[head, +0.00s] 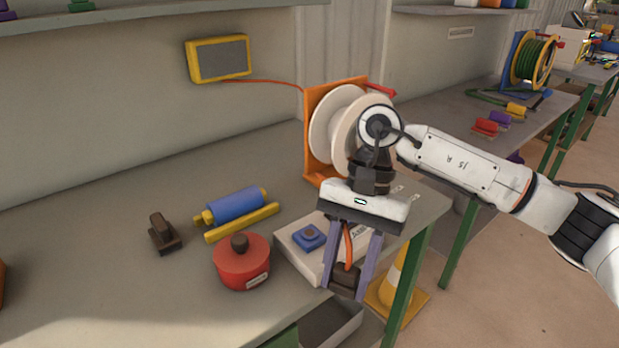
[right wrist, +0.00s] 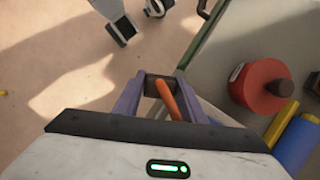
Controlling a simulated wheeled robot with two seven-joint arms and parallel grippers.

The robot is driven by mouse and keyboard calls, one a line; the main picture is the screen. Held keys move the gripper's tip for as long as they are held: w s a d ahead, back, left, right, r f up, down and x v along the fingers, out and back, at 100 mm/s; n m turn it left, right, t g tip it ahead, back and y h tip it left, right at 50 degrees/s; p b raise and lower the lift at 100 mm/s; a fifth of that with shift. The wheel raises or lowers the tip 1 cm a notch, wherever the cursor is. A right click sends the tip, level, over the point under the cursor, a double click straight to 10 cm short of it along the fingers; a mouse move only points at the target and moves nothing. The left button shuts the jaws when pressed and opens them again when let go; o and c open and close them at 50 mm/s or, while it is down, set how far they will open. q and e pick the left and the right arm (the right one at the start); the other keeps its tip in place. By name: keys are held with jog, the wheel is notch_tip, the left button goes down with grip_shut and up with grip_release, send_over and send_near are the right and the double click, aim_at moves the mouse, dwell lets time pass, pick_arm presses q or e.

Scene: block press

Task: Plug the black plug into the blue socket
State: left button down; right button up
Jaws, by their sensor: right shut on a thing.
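The black plug (head: 345,276), dark and blocky with an orange cord, is between the fingers of my right gripper (head: 345,286), which is shut on it. In the right wrist view the plug (right wrist: 153,89) shows between the fingertips with the orange cord running back from it. The blue socket (head: 310,237) sits on top of a white box (head: 291,248) at the table's right front. The plug is apart from the socket, to its right and nearer the camera, by the table edge.
A red round pot (head: 242,262) stands just left of the white box. A blue roller (head: 236,205) with yellow bars and a brown stamp-like block (head: 164,234) lie behind. An orange-framed spool (head: 336,130) stands behind the gripper. A traffic cone (head: 397,283) is on the floor.

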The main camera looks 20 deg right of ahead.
jog(key=w+r+m+t, duration=0.1)
jog(key=w+m, duration=0.1)
jog(key=m, duration=0.1)
jog(key=w+a+r+m+t+p, duration=0.1)
jog(key=w+m+t, duration=0.1)
jog(key=m, duration=0.2)
jog(key=w+r+m+t+y, duration=0.1)
jog(key=w+r+m, duration=0.1)
jog(key=m, duration=0.2)
jog(key=shift+w+a, duration=0.15)
jog(key=shift+w, duration=0.2)
jog(key=w+r+m+t+h+p, duration=0.1)
jog(key=w+r+m+t+h, duration=0.2)
jog(key=m, duration=0.8)
notch_tip(320, 180, up, 3)
jog(key=w, duration=0.2)
jog(key=shift+w+a+m+t+p, duration=0.3)
jog(key=shift+w+a+m, duration=0.1)
jog(key=shift+f, duration=0.15)
jog(key=shift+f+b, duration=1.5)
jog(key=shift+f, duration=0.65)
jog(key=shift+f+b, duration=0.3)
jog(key=shift+f, duration=0.35)
jog(key=shift+f+b, duration=0.1)
jog(key=shift+b, duration=0.2)
